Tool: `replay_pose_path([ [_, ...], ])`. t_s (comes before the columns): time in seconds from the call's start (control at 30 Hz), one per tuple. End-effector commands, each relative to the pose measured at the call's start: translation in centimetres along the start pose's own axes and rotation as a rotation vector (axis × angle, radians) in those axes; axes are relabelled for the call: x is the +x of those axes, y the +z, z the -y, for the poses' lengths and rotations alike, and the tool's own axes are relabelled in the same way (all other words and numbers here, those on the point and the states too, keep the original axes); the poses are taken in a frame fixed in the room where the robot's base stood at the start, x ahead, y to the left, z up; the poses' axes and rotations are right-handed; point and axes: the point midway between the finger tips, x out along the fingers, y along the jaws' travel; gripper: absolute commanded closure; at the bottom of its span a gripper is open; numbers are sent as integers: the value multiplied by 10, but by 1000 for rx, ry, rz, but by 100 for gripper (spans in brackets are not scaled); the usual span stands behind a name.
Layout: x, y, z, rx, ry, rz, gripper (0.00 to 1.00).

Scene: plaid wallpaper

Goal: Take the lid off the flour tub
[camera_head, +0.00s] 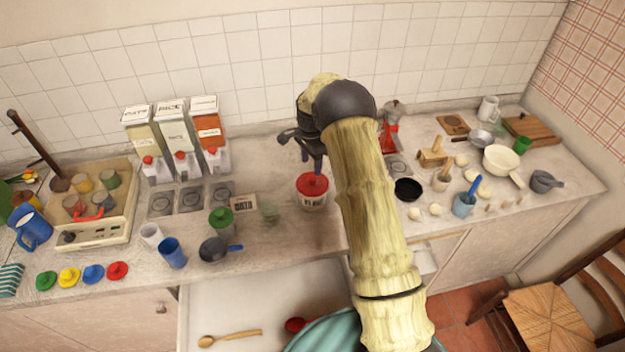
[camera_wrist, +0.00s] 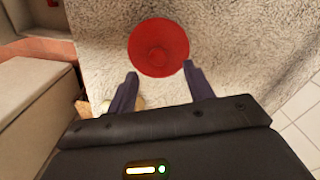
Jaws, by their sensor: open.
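The flour tub (camera_head: 312,201) is a white tub with dark lettering, standing upright on the counter near the middle. Its red lid (camera_head: 312,185) sits on top, with a raised knob in the middle. My gripper (camera_head: 311,163) is above the tub, with its fingers pointing down near the lid. In the wrist view my gripper (camera_wrist: 161,88) is open and empty, and the red lid (camera_wrist: 158,48) lies just beyond the fingertips, roughly centred between them. The lid hides most of the tub in that view. I cannot tell how large the height gap is.
A green-lidded tub (camera_head: 221,222) and a dark pan (camera_head: 215,249) stand to the left. Dispensers (camera_head: 176,140) line the back wall. A black bowl (camera_head: 407,189) and a white pan (camera_head: 501,160) are to the right. An open drawer (camera_head: 245,305) juts out below the counter.

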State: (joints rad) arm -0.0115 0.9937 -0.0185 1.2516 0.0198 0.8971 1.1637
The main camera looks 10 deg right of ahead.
Motion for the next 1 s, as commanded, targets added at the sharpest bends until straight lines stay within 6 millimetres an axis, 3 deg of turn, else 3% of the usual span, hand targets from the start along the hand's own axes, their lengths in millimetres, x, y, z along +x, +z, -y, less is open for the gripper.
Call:
replay_pose_path([
  [0.13, 10, 0, 0, 0, -1, 0, 48],
  [0.57, 16, -1, -1, 0, 2, 1, 48],
  [1.0, 60, -2, -3, -1, 0, 0, 48],
])
